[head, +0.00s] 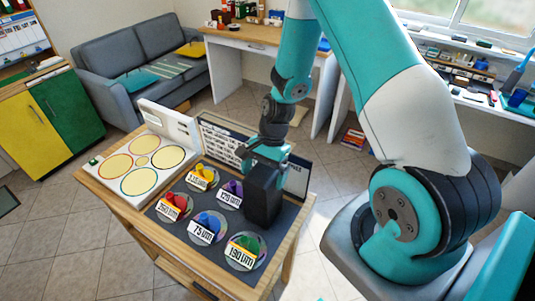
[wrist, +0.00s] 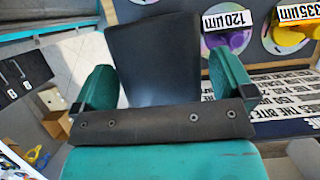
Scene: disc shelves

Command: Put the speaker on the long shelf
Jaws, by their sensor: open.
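The speaker is a dark, black box (head: 262,200) standing upright at the right of the table's dark mat. In the wrist view the speaker (wrist: 155,62) fills the middle, between my gripper's two green fingers. My gripper (head: 265,158) is at the top of the speaker in the head view, pointing down. My gripper (wrist: 164,85) is open, with one finger on each side of the speaker; whether they touch it is unclear. I cannot tell which surface is the long shelf.
Several labelled discs with coloured knobs, among them a green one (head: 245,247), lie on the dark mat left of the speaker. A white board with circles (head: 143,162) is at the table's left. A printed panel (head: 222,140) stands behind. A grey sofa (head: 140,62) is farther back.

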